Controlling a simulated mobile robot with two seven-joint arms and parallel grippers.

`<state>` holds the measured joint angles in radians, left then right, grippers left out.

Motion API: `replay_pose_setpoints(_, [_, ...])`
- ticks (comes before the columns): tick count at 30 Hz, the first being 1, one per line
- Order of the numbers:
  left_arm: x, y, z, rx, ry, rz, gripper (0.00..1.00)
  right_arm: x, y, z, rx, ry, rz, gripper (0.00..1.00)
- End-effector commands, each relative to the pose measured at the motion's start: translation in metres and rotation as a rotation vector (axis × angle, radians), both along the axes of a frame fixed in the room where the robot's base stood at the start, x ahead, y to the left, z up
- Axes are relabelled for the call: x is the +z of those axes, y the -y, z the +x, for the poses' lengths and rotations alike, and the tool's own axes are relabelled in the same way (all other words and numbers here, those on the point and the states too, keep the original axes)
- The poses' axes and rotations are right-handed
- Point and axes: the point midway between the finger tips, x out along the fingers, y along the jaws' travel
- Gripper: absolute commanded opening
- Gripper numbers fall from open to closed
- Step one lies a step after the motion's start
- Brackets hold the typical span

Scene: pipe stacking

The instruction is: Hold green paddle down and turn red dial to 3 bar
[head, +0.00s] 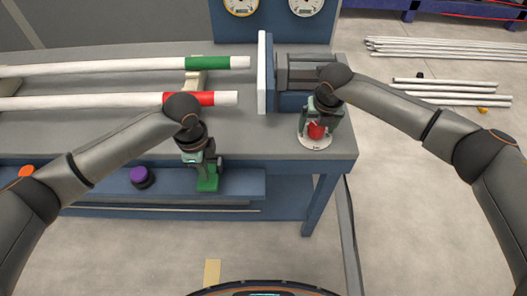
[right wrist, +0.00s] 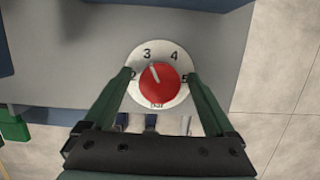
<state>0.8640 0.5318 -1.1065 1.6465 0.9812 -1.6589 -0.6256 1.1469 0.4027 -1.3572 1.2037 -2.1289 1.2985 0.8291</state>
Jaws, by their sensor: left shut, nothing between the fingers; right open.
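The red dial (head: 316,130) sits on a white round plate at the bench's right front corner. In the right wrist view, the red dial (right wrist: 160,88) has a white pointer line aimed up and slightly left, roughly at the printed 3. My right gripper (head: 318,118) is over the dial. Its open fingers (right wrist: 158,76) stand on either side of the dial, apart from the red knob. The green paddle (head: 207,185) is at the bench's front edge. My left gripper (head: 206,168) is shut and empty right at the paddle; I cannot tell whether it presses on it.
Two white pipes, one with a green band (head: 208,62) and one with a red band (head: 228,98), lie across the bench (head: 270,142). A purple knob (head: 139,175) and an orange knob (head: 26,171) are along the front. Gauges (head: 306,5) stand behind. Loose pipes (head: 445,47) lie on the floor right.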

Motion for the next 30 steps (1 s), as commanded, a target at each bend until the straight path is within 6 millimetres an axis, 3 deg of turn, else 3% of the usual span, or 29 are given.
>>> replay_pose_setpoints(17, [0.000,0.000,0.000,0.000,0.000,0.000,0.00,0.001,0.000,0.000,0.000,-0.001,0.000,0.90])
replay_pose_setpoints(30, [0.000,0.000,0.000,0.000,0.000,0.000,0.00,0.043,0.000,0.000,0.000,0.001,0.002,0.90])
